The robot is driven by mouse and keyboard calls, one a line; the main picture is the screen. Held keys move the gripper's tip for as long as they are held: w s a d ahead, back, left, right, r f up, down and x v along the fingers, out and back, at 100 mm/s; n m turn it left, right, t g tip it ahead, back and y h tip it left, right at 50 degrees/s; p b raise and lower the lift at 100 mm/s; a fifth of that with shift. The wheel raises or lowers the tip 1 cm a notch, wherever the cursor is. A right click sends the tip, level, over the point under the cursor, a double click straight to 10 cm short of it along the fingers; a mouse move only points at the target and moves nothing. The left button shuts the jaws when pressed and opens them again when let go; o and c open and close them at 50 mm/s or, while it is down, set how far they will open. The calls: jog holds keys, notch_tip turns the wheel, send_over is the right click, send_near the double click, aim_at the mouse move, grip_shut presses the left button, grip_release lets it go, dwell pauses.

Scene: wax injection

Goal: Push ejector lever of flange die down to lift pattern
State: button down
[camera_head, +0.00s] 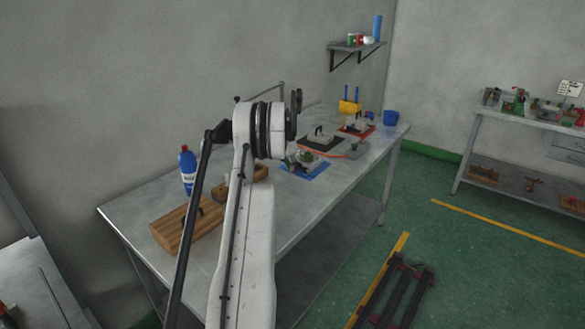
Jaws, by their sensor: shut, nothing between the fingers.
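An opened die (308,157) sits on a blue mat (317,174) near the middle of the long table, just right of my arm. A small round greenish shape shows in it; I cannot tell whether this is the pattern. An ejector lever is too small to make out. My white arm rises in front of the table and its large joint partly covers the area left of the die. My gripper is not visible; the arm seems to hide it. A closed die with a dark handle (320,139) sits on a black mat, and another die (355,124) on a red mat.
A wooden block (184,232) and a blue bottle (188,170) stand on the table (258,222) at left. A yellow object (349,106) and a blue cup (391,118) stand at the far end. A dark rack (398,294) lies on the floor.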

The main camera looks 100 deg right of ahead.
jog(key=shift+w+a+r, duration=0.2)
jog(key=shift+w+a, duration=0.25)
jog(key=shift+w+a+r, duration=0.2)
jog(key=shift+w+a, duration=0.2)
jog(key=v, duration=1.2)
jog(key=shift+s, duration=0.1)
